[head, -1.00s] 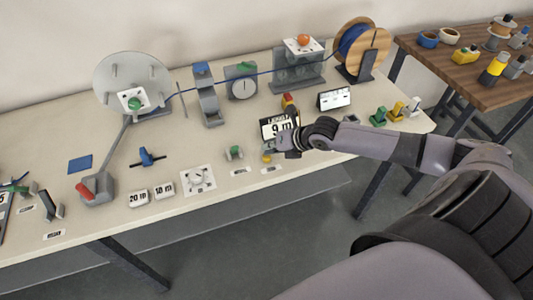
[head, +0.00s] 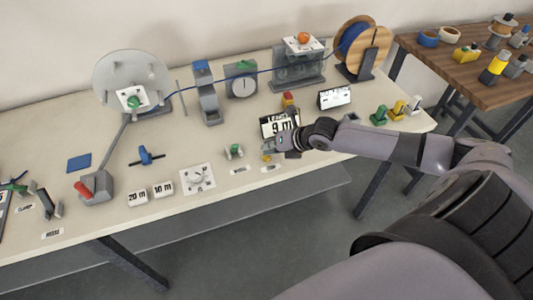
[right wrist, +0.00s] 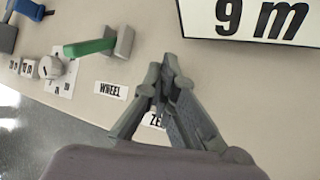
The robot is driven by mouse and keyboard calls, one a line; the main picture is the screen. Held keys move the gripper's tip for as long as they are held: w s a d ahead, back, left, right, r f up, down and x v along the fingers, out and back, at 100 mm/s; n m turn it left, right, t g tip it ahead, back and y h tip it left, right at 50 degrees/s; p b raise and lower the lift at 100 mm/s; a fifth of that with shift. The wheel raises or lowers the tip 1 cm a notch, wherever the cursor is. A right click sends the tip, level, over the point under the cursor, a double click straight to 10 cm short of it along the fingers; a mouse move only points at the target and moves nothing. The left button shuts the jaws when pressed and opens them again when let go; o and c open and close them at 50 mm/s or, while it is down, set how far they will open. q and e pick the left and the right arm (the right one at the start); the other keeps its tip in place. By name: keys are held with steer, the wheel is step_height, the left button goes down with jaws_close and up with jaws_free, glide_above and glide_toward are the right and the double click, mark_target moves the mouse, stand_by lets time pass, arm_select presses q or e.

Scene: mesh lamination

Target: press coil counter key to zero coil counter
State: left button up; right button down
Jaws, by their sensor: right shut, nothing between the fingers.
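The coil counter (head: 279,124) stands at the front right of the table and reads 9 m; its panel also shows in the right wrist view (right wrist: 250,18). A small yellow key (head: 266,157) sits in front of it, partly covered by my right gripper (head: 276,147). In the right wrist view my right gripper (right wrist: 162,78) is shut and empty, and its fingers hide the key and part of a label starting "ZE" (right wrist: 154,121). I cannot tell whether the fingertips touch the key. My left gripper is not in view.
A green-handled lever (head: 234,151) with a WHEEL label (right wrist: 110,90) stands left of the key. A blue cable (head: 230,79) runs from the disc to the wooden spool (head: 376,52).

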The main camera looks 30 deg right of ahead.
steer(key=shift+f, duration=0.2)
steer(key=shift+r, duration=0.1)
steer(key=shift+r+p, duration=0.7)
steer(key=shift+r, duration=0.2)
step_height(320, 180, up, 5)
steer(key=p, duration=0.4)
stand_by(0.7)
